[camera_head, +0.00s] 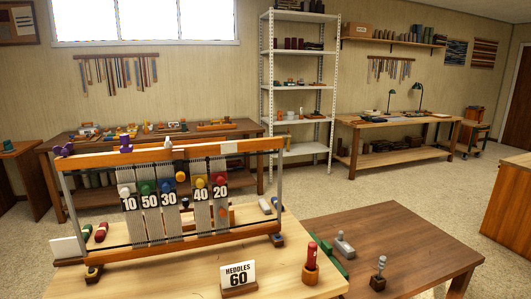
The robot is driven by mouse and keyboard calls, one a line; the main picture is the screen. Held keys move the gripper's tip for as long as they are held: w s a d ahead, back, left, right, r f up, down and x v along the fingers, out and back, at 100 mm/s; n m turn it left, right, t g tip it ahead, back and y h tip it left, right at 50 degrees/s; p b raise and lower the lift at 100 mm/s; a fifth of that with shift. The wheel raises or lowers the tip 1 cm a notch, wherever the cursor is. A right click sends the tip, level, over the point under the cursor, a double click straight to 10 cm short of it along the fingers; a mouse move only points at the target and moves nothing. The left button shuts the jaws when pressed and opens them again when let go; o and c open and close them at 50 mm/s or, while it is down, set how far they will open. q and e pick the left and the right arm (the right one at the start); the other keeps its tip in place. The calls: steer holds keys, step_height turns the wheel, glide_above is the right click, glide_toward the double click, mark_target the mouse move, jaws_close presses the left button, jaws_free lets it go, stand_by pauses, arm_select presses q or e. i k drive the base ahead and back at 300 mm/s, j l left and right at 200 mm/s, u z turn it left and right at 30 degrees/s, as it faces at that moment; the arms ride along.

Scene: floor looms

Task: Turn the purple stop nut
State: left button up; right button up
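A wooden loom frame (205,150) with metal side posts stands on the light wooden table in front of me. Two purple pieces show near its top bar: one (64,150) at the left end and one (126,144) standing up further along the bar. I cannot tell which of them is the stop nut. Below the bar hang several heddle bundles with coloured knobs and number tags 10, 50, 30, 40 and 20. Neither of my grippers is in view.
A "HEDDLES 60" card (238,277) stands at the table's front, with a red-topped piece in a wooden holder (310,265) to its right. A darker table (400,235) with small grey tools is at the right. Workbenches and a white shelf (297,85) stand behind.

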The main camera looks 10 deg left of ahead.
mark_target(64, 151)
steer(key=u, duration=1.65)
steer(key=i+j+u, duration=0.25)
steer(key=j, duration=0.25)
